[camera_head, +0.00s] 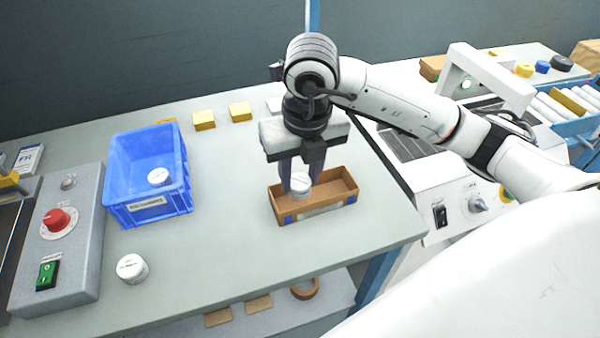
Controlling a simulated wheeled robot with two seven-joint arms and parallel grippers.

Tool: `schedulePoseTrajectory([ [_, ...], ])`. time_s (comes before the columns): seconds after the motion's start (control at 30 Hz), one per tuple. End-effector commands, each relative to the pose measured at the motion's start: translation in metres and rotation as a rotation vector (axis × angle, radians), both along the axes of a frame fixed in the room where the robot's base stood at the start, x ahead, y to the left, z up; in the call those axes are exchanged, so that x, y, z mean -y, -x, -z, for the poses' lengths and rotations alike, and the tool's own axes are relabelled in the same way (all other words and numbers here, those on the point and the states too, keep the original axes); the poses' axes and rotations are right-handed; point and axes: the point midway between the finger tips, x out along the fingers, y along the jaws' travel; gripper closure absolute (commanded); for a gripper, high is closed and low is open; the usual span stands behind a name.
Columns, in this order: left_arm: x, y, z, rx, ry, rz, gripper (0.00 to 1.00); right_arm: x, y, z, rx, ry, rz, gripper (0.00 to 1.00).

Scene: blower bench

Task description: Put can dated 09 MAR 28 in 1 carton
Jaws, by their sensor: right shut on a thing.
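My right gripper (299,184) reaches down over the open brown carton (341,201) on the bench. It is shut on a white can (302,187), which is at the carton's left part, inside or just above its walls; I cannot tell whether it touches the floor. Another white can (132,268) stands on the bench at the front left. A third white can (159,177) is inside the blue crate (150,212). The dates on the cans are too small to read. My left gripper is not in view.
A grey control box (64,240) with a red knob stands at the left. Yellow blocks (204,120) lie at the back of the bench. A white machine (470,190) stands beyond the bench's right edge. The bench between crate and carton is clear.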

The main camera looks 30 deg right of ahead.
Motion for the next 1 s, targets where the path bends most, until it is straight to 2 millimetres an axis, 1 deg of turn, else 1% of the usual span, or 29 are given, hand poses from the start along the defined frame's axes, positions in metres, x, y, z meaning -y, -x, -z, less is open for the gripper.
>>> schedulePoseTrajectory([
  [0.03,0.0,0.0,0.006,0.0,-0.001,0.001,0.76,0.0,0.0,0.007,0.0,0.0,0.001,0.89],
  [0.3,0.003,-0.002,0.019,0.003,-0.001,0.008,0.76,0.0,0.0,0.026,0.0,0.001,0.0,0.89],
  [0.5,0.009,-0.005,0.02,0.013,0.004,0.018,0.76,0.0,0.0,0.037,0.0,0.001,0.0,0.89],
  [0.9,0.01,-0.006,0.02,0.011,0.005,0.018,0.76,0.0,0.0,0.038,0.0,0.001,0.0,0.89],
  [0.93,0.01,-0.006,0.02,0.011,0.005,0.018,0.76,0.0,0.0,0.038,0.0,0.001,0.0,0.61],
  [1.0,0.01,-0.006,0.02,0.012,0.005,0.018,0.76,0.0,0.0,0.038,0.0,0.001,0.0,0.49],
])
